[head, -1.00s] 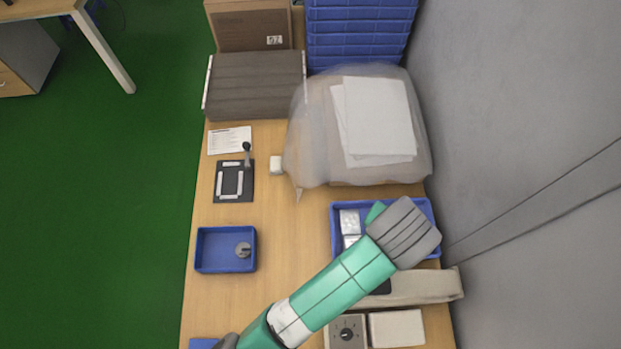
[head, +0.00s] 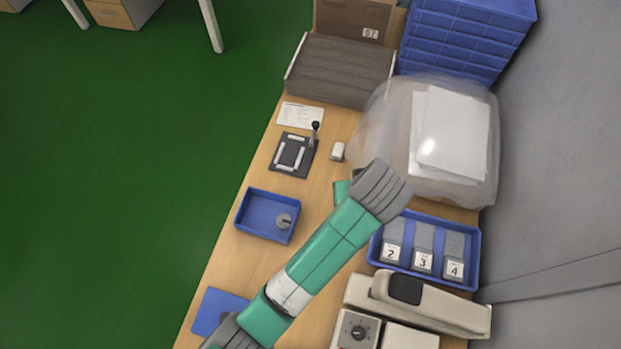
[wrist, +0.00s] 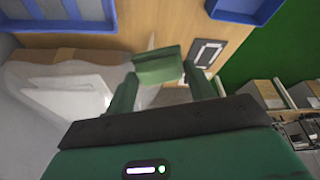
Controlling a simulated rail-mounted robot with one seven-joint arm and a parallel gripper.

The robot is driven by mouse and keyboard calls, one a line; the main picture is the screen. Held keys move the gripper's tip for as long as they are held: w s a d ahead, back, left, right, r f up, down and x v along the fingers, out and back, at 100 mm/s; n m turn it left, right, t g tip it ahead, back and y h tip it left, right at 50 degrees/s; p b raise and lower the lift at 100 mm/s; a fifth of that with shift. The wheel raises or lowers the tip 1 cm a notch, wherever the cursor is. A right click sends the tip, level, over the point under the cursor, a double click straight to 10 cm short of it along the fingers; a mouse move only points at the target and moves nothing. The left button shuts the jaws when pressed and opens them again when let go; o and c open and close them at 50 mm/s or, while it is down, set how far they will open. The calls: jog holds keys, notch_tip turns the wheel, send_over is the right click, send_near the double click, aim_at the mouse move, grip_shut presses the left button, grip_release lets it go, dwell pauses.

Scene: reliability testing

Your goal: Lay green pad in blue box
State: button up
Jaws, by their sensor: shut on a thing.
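My gripper (head: 352,183) is shut on a green block-like piece, seen as the green pad (wrist: 157,65) between its two green fingers in the wrist view. In the head view only a green edge (head: 341,192) shows beyond my grey wrist, which hides the rest. It hangs over the table between two blue boxes. The small blue box (head: 250,228), at left, holds a round grey piece (head: 284,221). The larger blue box (head: 474,256), at right, holds grey blocks labelled 2, 3 and 4; my arm covers its left corner.
A black plate with a white frame and lever (head: 291,155) and a small white block (head: 338,151) lie behind. A clear bag with white sheets (head: 450,130) stands back right. A beige device (head: 430,305) sits in front, a blue sheet (head: 218,312) front left.

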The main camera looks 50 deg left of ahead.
jog(key=s+a+f+n+g+b, duration=0.1)
jog(key=s+a+f+n, duration=0.15)
jog(key=a, duration=0.25)
jog(key=s+a+f+n+g, duration=0.1)
jog(key=s+a+f+n, duration=0.1)
jog(key=s+a+n, duration=0.15)
jog(key=n+g+b, duration=0.1)
jog(key=n+g, duration=0.2)
jog(key=n, duration=0.5)
send_over(254, 214)
jog(key=d, duration=0.1)
notch_tip(254, 214, down, 6)
jog(key=f, duration=0.3)
jog(key=f+b, duration=0.1)
jog(key=f, duration=0.2)
jog(key=w+f+b, duration=0.1)
jog(key=f, duration=0.3)
jog(key=shift+d, duration=0.2)
jog(key=shift+r, duration=0.1)
jog(key=o, duration=0.5)
jog(key=shift+f+b, duration=0.2)
jog(key=shift+b, duration=0.1)
jog(key=shift+o, duration=0.9)
jog(key=shift+r, duration=0.2)
jog(key=p+v, duration=0.2)
jog(key=v, duration=1)
jog(key=shift+p, duration=0.35)
